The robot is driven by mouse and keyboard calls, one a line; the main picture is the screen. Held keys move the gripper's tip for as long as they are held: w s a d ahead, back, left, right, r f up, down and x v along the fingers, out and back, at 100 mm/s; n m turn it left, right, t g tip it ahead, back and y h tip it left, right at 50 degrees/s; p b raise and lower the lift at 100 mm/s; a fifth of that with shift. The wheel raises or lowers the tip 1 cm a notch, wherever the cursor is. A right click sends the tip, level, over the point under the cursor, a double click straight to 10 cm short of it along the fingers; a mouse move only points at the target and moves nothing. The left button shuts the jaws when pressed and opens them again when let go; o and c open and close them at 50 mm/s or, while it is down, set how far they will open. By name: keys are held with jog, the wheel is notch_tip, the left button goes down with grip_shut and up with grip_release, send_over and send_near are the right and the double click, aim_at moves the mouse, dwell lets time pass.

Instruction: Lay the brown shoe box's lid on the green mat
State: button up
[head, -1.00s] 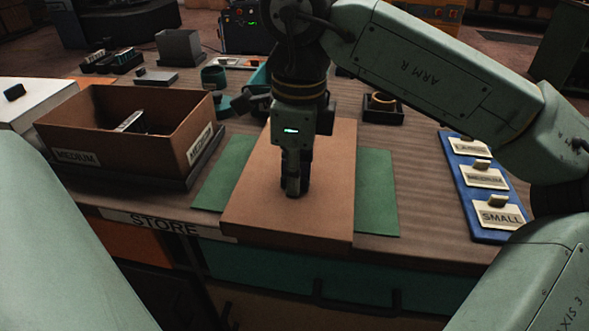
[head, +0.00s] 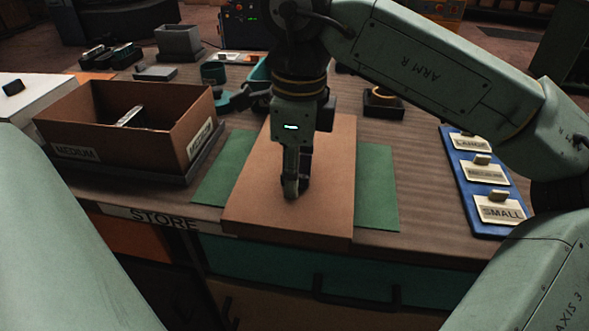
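The brown shoe box's lid (head: 250,210) lies flat over the middle of the green mat (head: 376,190). Mat shows on the left and right of it, and the lid's front edge reaches past the mat toward the counter's front. My gripper (head: 297,188) points down over the middle of the lid, its fingertips at or just above the top face. A light finger and a dark finger show there. I cannot make out a knob or any gap between the fingers. The brown shoe box (head: 120,150), marked MEDIUM, stands open at the left, with something light and dark inside.
A blue board (head: 465,205) with size tags is at the right. A white box (head: 45,92) stands at the far left. A small dark tray with a ring (head: 383,100) and grey and black items are behind. A STORE label (head: 150,217) is on the front edge.

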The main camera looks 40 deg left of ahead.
notch_tip(320, 180, up, 12)
jog(key=shift+d+r, duration=0.15)
jog(key=shift+d, duration=0.1)
dwell(0.4)
